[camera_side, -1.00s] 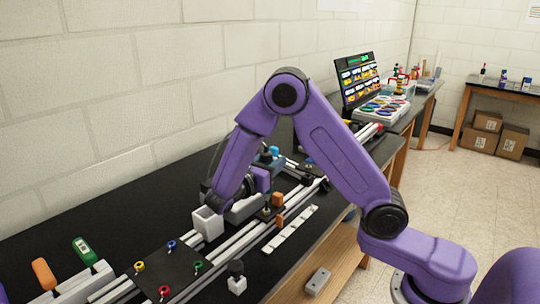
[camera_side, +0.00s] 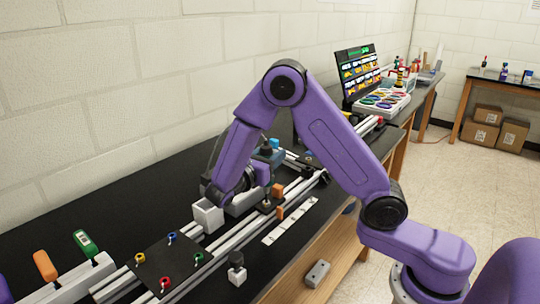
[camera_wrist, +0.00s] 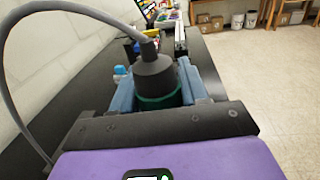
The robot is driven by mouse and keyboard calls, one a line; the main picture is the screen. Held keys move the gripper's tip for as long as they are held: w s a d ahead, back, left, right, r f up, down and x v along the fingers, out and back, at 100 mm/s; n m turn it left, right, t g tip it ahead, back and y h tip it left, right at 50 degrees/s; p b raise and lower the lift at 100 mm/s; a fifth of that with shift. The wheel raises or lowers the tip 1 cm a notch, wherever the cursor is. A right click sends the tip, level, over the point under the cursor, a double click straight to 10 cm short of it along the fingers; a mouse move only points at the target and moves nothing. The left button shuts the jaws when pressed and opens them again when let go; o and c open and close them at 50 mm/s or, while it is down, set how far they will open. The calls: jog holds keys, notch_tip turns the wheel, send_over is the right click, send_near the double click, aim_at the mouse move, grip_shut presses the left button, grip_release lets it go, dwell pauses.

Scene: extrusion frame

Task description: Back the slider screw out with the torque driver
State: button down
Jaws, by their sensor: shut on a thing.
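My gripper (camera_wrist: 157,82) is shut on a dark, corded cylindrical tool with a green band, which I take as the torque driver (camera_wrist: 154,68). Its blue fingers lie on both sides of the tool, and a grey cable loops from its top to the left. In the side view my wrist is low over the rails, and the fingers are mostly hidden. A small dark slider block (camera_side: 266,206) with orange parts (camera_side: 277,190) sits on the rails just right of my wrist. A thin upright shaft shows above it. I cannot tell whether the driver's tip touches the screw, which is hidden.
A dark plate (camera_side: 172,262) with coloured rings lies on the rails at front left. Orange and green handles (camera_side: 84,243) stand in a rack at far left. A white strip (camera_side: 290,222) lies near the table's front edge.

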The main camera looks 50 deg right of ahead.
jog(key=c, duration=1.9)
grip_release()
jog(key=shift+f, duration=0.8)
jog(key=shift+r, duration=0.4)
grip_shut()
jog(key=shift+r, duration=1.45)
